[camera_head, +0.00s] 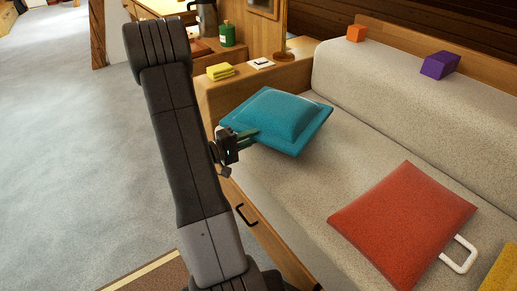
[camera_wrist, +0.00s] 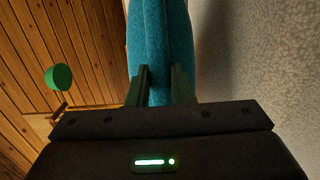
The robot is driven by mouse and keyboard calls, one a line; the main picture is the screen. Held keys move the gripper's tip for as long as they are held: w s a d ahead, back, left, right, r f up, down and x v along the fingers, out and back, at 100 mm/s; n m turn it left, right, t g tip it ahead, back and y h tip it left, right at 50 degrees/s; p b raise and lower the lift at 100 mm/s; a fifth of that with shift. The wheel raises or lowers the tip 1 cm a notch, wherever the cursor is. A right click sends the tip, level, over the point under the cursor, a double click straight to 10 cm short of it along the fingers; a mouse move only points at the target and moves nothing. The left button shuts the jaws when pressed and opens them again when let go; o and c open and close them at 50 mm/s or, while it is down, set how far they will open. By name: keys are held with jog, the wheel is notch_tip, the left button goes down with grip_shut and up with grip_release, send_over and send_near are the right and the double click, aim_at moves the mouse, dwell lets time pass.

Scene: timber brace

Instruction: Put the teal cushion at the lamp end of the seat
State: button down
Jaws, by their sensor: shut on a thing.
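The teal cushion (camera_head: 278,118) is at the far left end of the seat (camera_head: 300,190), beside the wooden end cabinet. It looks slightly tilted, and I cannot tell whether its underside touches the seat. My gripper (camera_head: 254,134) is shut on its near left edge. In the wrist view the teal cushion (camera_wrist: 150,40) stands between the two fingers of my gripper (camera_wrist: 164,88), which pinch it.
A red cushion (camera_head: 402,220) with a white loop lies on the seat at right, near a yellow one (camera_head: 502,272). Orange (camera_head: 356,33) and purple (camera_head: 440,64) blocks sit on the backrest. A yellow folded cloth (camera_head: 220,71) lies on the cabinet top (camera_head: 235,88).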

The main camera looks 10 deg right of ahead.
jog(key=shift+f+b, duration=0.95)
jog(key=shift+f, duration=1.85)
jog(key=c, duration=1.3)
grip_release()
jog(key=shift+f, duration=0.1)
jog(key=shift+a+r, duration=0.15)
jog(key=shift+r, duration=0.1)
jog(key=p+v, duration=0.4)
jog(key=v, duration=0.7)
jog(key=shift+s+a+f, duration=0.1)
jog(key=shift+s+a, duration=0.05)
jog(key=shift+a, duration=0.2)
jog(key=shift+d, duration=0.1)
